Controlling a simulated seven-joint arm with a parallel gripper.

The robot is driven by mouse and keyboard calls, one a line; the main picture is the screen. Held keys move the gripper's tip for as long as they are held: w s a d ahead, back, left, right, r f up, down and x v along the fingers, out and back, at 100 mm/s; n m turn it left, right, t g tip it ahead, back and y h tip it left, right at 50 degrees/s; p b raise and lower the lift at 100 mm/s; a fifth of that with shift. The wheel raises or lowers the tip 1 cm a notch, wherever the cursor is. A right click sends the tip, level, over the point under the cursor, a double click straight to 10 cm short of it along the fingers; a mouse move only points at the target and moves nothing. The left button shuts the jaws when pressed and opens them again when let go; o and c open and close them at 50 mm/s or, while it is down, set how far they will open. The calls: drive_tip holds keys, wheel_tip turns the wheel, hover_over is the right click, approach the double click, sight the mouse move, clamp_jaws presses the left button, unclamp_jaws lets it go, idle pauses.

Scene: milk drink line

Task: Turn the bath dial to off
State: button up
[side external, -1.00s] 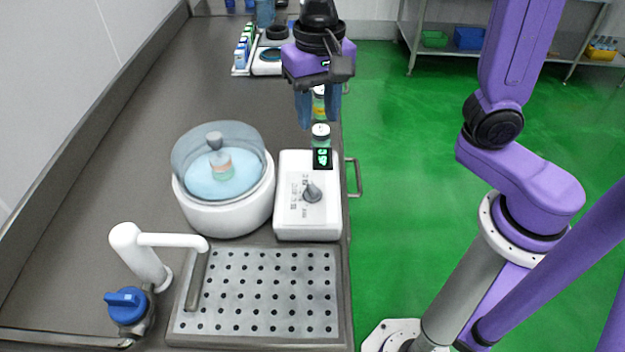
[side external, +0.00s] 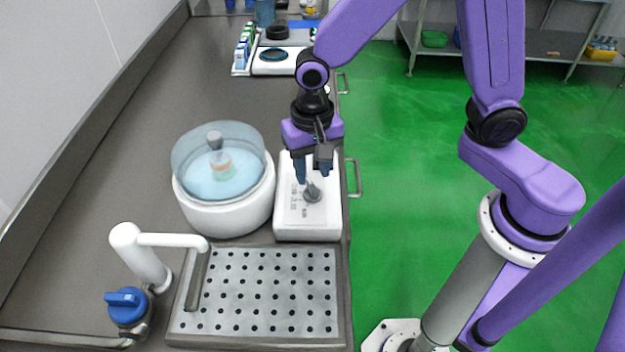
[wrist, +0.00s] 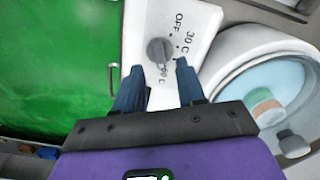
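The bath dial (side external: 312,194) is a dark grey knob on top of a white control box (side external: 296,228). In the wrist view the dial (wrist: 159,51) sits among the printed marks OFF, 30 C and another temperature mark that is partly covered. Its pointer appears to face away from OFF, toward the lower mark. My gripper (side external: 314,178) is above the box, just behind the dial in the side view. In the wrist view its two blue fingers (wrist: 157,77) are apart, with the dial just beyond their tips. Nothing is between them.
A round white bath (side external: 222,212) with a clear lid and a small jar inside stands left of the box. A perforated drain tray (side external: 262,335) and a white tap (side external: 126,238) are in front. Cartons (side external: 243,48) stand at the back.

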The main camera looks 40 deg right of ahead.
sight(313, 186)
drive_tip(key=shift+f, duration=2.05)
clamp_jaws()
